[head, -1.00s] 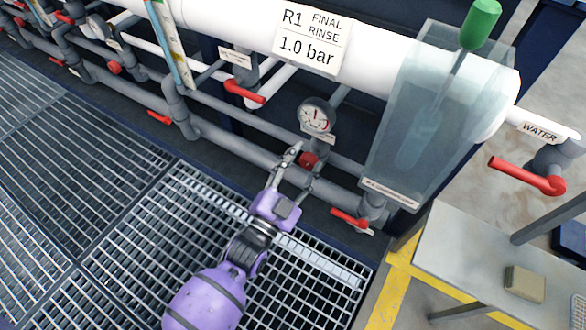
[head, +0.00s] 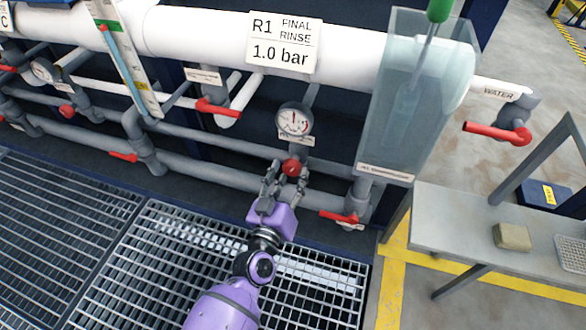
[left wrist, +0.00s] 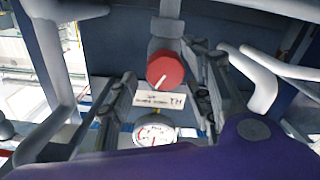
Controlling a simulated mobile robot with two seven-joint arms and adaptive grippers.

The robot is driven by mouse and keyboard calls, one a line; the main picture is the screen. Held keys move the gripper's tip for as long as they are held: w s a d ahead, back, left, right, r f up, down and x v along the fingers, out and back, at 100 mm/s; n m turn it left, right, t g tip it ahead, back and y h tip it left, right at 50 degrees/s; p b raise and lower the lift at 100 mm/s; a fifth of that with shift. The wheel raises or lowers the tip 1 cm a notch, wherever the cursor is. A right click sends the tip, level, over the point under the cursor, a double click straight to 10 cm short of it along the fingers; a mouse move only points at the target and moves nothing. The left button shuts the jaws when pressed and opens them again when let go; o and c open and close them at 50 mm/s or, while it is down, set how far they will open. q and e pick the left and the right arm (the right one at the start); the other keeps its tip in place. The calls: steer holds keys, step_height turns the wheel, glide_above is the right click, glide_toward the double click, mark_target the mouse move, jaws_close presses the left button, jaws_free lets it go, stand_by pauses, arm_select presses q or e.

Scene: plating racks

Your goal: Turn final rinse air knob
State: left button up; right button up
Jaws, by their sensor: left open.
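The red round knob (head: 291,167) sits on the grey pipework below a pressure gauge (head: 294,121), under the sign reading R1 Final Rinse 1.0 bar (head: 284,42). My left gripper (head: 284,172) is open, with its fingers reaching up to either side of the knob. In the left wrist view the knob (left wrist: 165,70), with a white pointer line, lies between and beyond the two open fingers (left wrist: 160,95). I cannot tell whether either finger touches it. A label plate (left wrist: 158,101) and the gauge (left wrist: 154,132) also show there. My right gripper is not in view.
Red lever handles are close by: one at upper left (head: 218,107), one at lower right (head: 339,217) and one by the WATER label (head: 497,133). A clear tank (head: 408,105) stands right of the gauge. Floor grating (head: 150,270) lies in front, a grey bench (head: 455,235) at right.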

mark_target(293, 171)
arm_select(q)
steer(key=shift+b+x, duration=0.3)
steer(key=shift+x, duration=1.35)
steer(key=shift+c, duration=0.4)
steer(key=c, duration=1)
steer(key=shift+d+n, duration=0.1)
steer(key=shift+n, duration=0.6)
steer(key=o, duration=1.1)
steer(key=shift+r, duration=0.1)
steer(key=shift+s, duration=0.15)
